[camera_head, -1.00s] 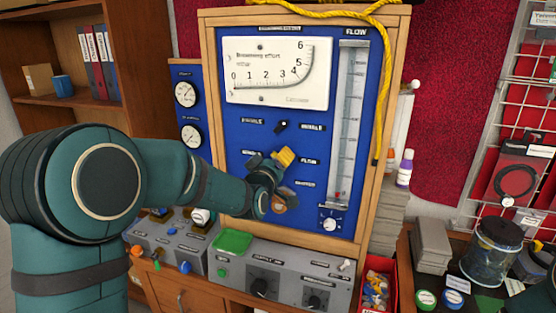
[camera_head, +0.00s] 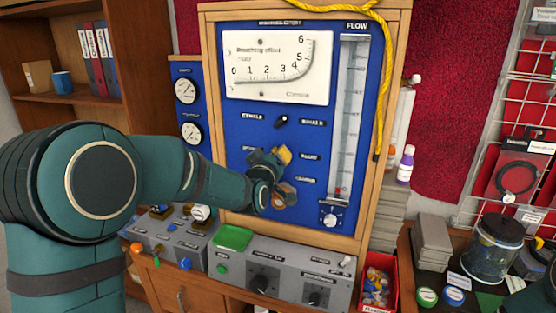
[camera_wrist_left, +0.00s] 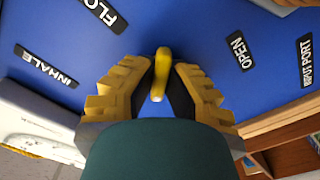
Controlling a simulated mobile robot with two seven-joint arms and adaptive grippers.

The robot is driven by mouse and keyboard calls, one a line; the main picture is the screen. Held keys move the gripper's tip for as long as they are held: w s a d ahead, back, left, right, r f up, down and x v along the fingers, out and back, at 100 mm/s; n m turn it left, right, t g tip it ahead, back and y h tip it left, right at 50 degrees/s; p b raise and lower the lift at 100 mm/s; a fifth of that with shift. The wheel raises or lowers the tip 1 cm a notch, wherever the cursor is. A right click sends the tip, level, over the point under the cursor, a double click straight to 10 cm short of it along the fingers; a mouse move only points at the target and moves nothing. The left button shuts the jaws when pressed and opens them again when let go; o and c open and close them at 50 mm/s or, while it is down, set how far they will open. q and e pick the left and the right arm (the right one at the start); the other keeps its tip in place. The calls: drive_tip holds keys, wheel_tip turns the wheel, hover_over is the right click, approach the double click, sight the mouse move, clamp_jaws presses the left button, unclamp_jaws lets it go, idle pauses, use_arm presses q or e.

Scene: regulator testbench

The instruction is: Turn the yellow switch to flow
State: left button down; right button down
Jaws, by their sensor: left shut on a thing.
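The yellow switch (camera_wrist_left: 161,74) stands out from the blue panel (camera_head: 235,180) in the left wrist view. It lies between the stepped yellow fingers of my left gripper (camera_wrist_left: 160,92), which is shut on it. The FLOW label (camera_wrist_left: 103,12) is at the upper left there, the INHALE label (camera_wrist_left: 47,66) at the left and the OPEN label (camera_wrist_left: 237,52) at the right. In the head view my left gripper (camera_head: 284,173) is against the lower middle of the panel and hides the switch. My right gripper does not show clearly.
A black switch (camera_head: 281,121) sits above my gripper, below the white gauge (camera_head: 278,68). A flow tube (camera_head: 349,110) with a knob (camera_head: 331,216) stands at the right. Grey control boxes (camera_head: 285,272) stand below. A yellow rope (camera_head: 384,100) hangs on the frame's right side.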

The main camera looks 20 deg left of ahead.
use_arm(q)
drive_tip(key=shift+f+m+b, duration=0.1)
drive_tip(key=shift+m+b, duration=0.9)
drive_tip(key=shift+m, duration=0.2)
drive_tip(key=shift+m+b, duration=0.5)
drive_tip(key=shift+m, duration=0.4)
drive_tip(key=m+b, duration=0.1)
drive_tip(key=m, duration=0.2)
drive_tip(key=shift+m, duration=0.4)
drive_tip(key=m, duration=0.4)
drive_tip(key=shift+r+b, duration=0.2)
drive_tip(key=shift+b, duration=0.2)
drive_tip(key=shift+m, duration=2.4)
drive_tip(key=c, duration=1)
unclamp_jaws()
drive_tip(key=shift+w, duration=0.1)
drive_tip(key=shift+f, duration=0.1)
